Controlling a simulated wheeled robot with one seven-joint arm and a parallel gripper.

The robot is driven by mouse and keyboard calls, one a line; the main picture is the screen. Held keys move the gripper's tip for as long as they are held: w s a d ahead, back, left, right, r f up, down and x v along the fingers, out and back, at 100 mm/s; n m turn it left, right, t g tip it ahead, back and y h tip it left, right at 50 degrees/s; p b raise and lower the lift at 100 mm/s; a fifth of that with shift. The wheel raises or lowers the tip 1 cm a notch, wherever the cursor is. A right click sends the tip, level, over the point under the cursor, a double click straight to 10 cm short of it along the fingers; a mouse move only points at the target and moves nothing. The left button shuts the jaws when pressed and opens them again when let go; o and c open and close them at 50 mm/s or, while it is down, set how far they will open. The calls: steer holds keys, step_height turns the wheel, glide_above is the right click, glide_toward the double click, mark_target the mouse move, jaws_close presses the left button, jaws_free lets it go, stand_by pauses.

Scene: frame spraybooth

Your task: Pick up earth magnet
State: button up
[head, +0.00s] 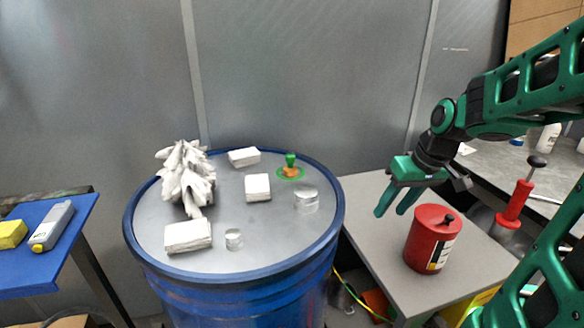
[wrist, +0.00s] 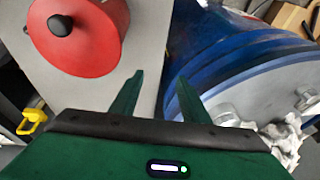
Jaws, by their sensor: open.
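Two silver cylinders stand on the grey lid of the blue drum (head: 150,222) in the head view. The smaller one (head: 233,239) is near the front of the lid and the wider one (head: 306,201) is at its right. Either could be the earth magnet; I cannot tell which. Two silver pieces also show at the right of the wrist view, one near the bottom (wrist: 224,113) and one at the edge (wrist: 306,98). My gripper (head: 393,211) is open and empty, right of the drum and beside the red can. Its fingers also show in the wrist view (wrist: 160,80).
Several white blocks (head: 188,237), a crumpled white clump (head: 187,180) and a green-and-orange piece (head: 291,161) share the lid. A red can (head: 428,240) stands on the grey table (head: 462,275) close to my gripper. A blue table (head: 65,240) is at the left.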

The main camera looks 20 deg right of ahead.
steer(key=w+a+n+t+y, duration=0.3)
steer(key=w+n, duration=0.1)
steer(key=w, duration=0.9)
steer(key=n+t+y, duration=0.3)
steer(key=n+y, duration=0.2)
glide_toward(290, 164)
steer(key=shift+w+d+f, duration=0.25)
steer(key=shift+d+f, duration=0.2)
steer(key=shift+d, duration=0.25)
steer(key=shift+w+a+r, duration=0.15)
steer(key=shift+w+a, duration=0.55)
steer(key=x, duration=0.9)
steer(key=shift+w+a+f, duration=0.1)
steer(key=shift+f, duration=0.25)
steer(key=shift+c, duration=0.7)
jaws_close()
